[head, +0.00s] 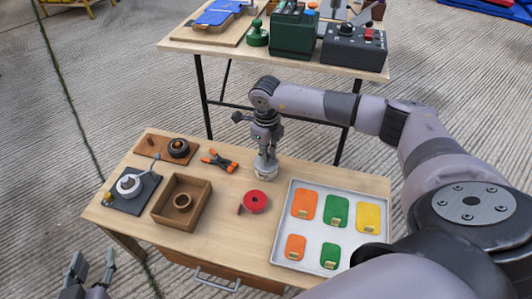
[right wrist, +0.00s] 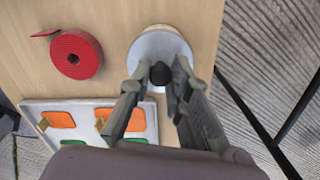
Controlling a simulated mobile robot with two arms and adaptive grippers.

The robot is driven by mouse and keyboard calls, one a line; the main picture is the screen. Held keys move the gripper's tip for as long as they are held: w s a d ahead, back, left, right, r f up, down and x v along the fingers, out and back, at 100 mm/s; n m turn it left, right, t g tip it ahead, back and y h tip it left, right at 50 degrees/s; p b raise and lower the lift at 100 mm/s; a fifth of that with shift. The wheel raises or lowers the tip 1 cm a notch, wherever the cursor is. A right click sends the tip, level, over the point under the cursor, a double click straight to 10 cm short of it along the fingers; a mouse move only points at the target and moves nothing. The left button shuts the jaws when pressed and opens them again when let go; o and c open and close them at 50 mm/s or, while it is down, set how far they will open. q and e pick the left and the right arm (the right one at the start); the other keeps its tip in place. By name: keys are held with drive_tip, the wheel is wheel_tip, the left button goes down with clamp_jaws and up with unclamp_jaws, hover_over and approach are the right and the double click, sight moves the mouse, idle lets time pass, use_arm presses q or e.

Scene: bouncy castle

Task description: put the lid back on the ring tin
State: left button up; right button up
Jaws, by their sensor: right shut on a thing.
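A pale grey round lid with a black knob (right wrist: 158,74) is between the fingers of my right gripper (right wrist: 165,82) in the right wrist view. My right gripper (head: 266,158) also shows in the head view, pointing down and shut on the knob. Below it a pale round body, seemingly the ring tin (head: 265,173), stands on the table behind the red roll. I cannot tell whether the lid rests on the tin or hovers just above it. My left gripper (head: 92,270) is at the lower left edge of the head view, off the table, with its fingers apart and empty.
A red roll (head: 255,201) and a white tray of coloured pouches (head: 283,240) are nearby. A wooden box (head: 163,211), an orange clamp (head: 219,160), and a dark board with a round device (head: 118,203) stand left. A second table (head: 180,40) is behind.

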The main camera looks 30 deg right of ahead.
idle(0.3)
drive_tip(key=o, duration=0.7)
drive_tip(key=shift+c, duration=0.2)
drive_tip(key=shift+o, duration=1.2)
drive_tip(key=shift+o, duration=0.5)
drive_tip(key=o, duration=0.4)
